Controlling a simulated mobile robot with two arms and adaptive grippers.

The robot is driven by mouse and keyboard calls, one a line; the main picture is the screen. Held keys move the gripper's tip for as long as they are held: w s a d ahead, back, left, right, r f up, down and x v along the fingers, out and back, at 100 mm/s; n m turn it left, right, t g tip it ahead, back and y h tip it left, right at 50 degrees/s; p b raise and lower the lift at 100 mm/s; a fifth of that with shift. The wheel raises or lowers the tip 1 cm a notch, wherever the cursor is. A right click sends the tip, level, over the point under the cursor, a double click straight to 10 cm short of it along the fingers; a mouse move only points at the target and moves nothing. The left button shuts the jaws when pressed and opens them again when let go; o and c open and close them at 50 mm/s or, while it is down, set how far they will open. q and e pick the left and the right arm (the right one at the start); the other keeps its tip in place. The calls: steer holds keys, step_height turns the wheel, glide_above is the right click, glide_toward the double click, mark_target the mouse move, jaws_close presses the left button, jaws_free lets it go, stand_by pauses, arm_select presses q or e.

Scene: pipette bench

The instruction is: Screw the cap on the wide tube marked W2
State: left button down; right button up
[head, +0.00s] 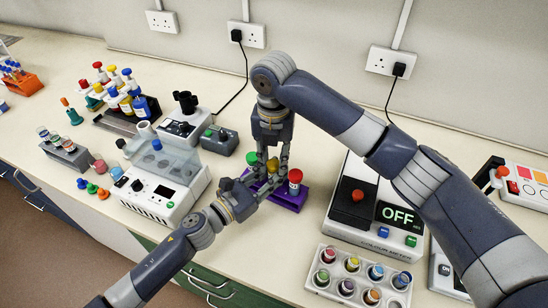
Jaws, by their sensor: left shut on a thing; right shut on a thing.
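A purple rack (291,201) stands mid-bench with wide tubes in it. A tube with a red cap (295,175) stands at its right, and a green top (252,158) shows at its left. Between them a yellow cap (272,165) sits between the fingers of my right gripper (270,167), which points down and is shut on it. My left gripper (266,184) comes in low from the front left and is shut on the middle tube, mostly hidden by the fingers. The W2 mark cannot be read, nor whether cap and tube touch.
A white machine with a clear lid (165,165) stands close on the left. A colour meter (352,222) reading OFF is on the right. Bare bench lies between rack and meter.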

arm_select(q)
steer(key=shift+d+r, duration=0.15)
steer(key=shift+r, duration=0.15)
arm_select(e)
steer(key=shift+s+d+f, duration=0.1)
steer(key=shift+s+f, duration=0.05)
steer(key=shift+f, duration=0.4)
steer(key=o, duration=0.5)
steer(key=shift+c, duration=0.2)
arm_select(q)
steer(key=shift+w+f, duration=0.1)
steer(key=shift+f, duration=0.05)
arm_select(e)
step_height(320, 180, up, 4)
steer(key=shift+f, duration=0.1)
steer(key=shift+r, duration=0.35)
arm_select(q)
steer(key=shift+f, duration=0.1)
arm_select(e)
steer(key=c, duration=0.5)
steer(key=shift+f, duration=0.2)
